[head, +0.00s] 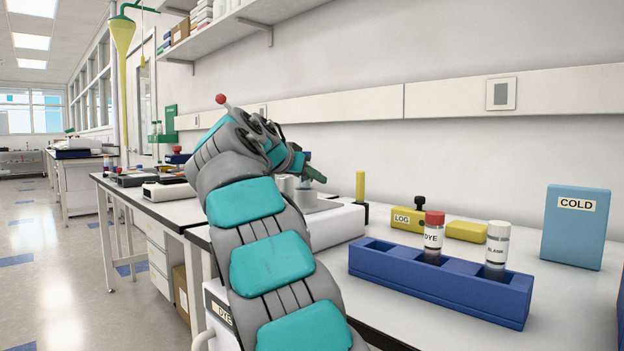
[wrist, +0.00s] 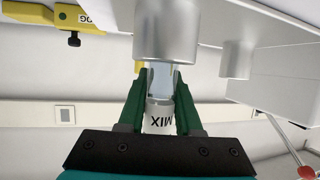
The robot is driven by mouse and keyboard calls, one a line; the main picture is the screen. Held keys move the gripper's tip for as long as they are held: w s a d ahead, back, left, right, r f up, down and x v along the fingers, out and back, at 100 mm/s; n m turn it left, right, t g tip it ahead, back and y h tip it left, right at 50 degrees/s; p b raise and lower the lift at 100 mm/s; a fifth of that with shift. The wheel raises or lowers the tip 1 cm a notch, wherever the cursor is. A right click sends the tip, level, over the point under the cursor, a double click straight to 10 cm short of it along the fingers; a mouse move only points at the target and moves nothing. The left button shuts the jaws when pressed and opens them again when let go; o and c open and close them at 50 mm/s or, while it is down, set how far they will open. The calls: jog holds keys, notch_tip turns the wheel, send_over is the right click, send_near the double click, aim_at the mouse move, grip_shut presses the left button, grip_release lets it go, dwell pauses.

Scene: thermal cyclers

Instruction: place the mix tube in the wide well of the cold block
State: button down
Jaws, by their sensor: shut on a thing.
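My gripper (wrist: 162,78) has its two green fingers shut on the mix tube (wrist: 158,122), whose MIX label reads upside down in the wrist view. The tube's pale clear end points to a wide silver cylinder (wrist: 166,28) and meets its rim in the picture. I cannot tell whether the end is inside it. A narrower silver cylinder (wrist: 237,60) stands beside it on the same white body. In the head view my gripper (head: 314,173) is beside grey cylinders (head: 288,184) on a white base (head: 335,222); my arm hides the tube.
A blue rack (head: 440,280) holds the red-capped DYE tube (head: 433,232) and the white-capped BLANK tube (head: 498,240). A blue COLD box (head: 574,228) stands at the right. Yellow LOG block (head: 407,219) lies behind the rack. A red knob (head: 221,99) shows above my arm.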

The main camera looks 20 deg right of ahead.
jog(key=shift+f, duration=0.2)
jog(key=c, duration=0.6)
grip_release()
jog(key=shift+r, duration=0.2)
jog(key=shift+s+a+r, duration=0.1)
jog(key=shift+a, duration=0.05)
jog(key=v, duration=1.1)
jog(key=shift+s+a, duration=0.25)
